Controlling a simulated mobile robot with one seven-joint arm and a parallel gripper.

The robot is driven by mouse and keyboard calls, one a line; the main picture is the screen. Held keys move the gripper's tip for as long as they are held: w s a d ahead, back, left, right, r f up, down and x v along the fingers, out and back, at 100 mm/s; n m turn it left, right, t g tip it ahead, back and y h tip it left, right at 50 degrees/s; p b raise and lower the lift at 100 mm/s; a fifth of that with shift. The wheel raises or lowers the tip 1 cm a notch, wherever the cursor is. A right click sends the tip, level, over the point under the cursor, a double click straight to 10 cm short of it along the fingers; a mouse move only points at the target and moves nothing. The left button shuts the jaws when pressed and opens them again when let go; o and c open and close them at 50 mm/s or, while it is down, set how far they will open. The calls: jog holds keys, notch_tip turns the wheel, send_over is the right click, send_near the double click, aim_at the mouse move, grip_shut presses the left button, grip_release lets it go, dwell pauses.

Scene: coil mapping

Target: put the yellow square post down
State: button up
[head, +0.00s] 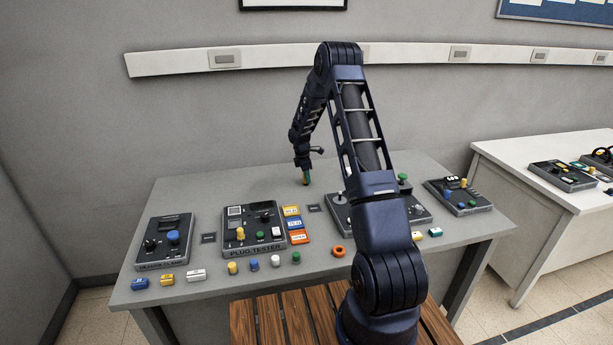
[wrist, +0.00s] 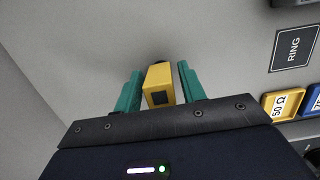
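The yellow square post (wrist: 159,83) is between the two green fingers of my gripper (wrist: 161,88) in the wrist view. Its near end shows a dark square. Narrow gaps show between the post and the fingers, so my gripper looks slightly open around it. A dark shadow lies just past its far end; whether it touches the table is hard to tell. In the head view my gripper (head: 306,180) is low over the back of the grey table (head: 240,187), and the post is too small there to make out clearly.
The plug tester (head: 254,229) stands left of my gripper, with coloured labelled trays (head: 294,223) beside it. A RING plate (wrist: 294,48) lies right of the post in the wrist view. Another panel (head: 340,207) is partly behind my arm. Several small plugs line the front edge.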

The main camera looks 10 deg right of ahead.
jog(key=shift+o, duration=0.2)
notch_tip(320, 180, up, 12)
jog(key=a, duration=0.2)
jog(key=s+r+m+t, duration=0.1)
jog(key=s+r+m, duration=0.4)
jog(key=s+r, duration=0.8)
jog(key=s+d+r+m+t+y, duration=0.1)
jog(key=s+r+m, duration=0.45)
jog(key=s, duration=0.75)
jog(key=s+d+r+m+t, duration=0.1)
jog(key=s+r+m, duration=0.2)
jog(key=s+r, duration=0.8)
jog(key=s+f+m, duration=0.2)
jog(key=s, duration=0.5)
jog(key=s+f+m+t, duration=0.1)
jog(key=s+f+m, duration=0.1)
jog(key=s, duration=0.6)
jog(key=shift+s+a+f+t+y, duration=0.25)
jog(key=shift+s+t+y, duration=0.05)
jog(key=shift+y, duration=0.1)
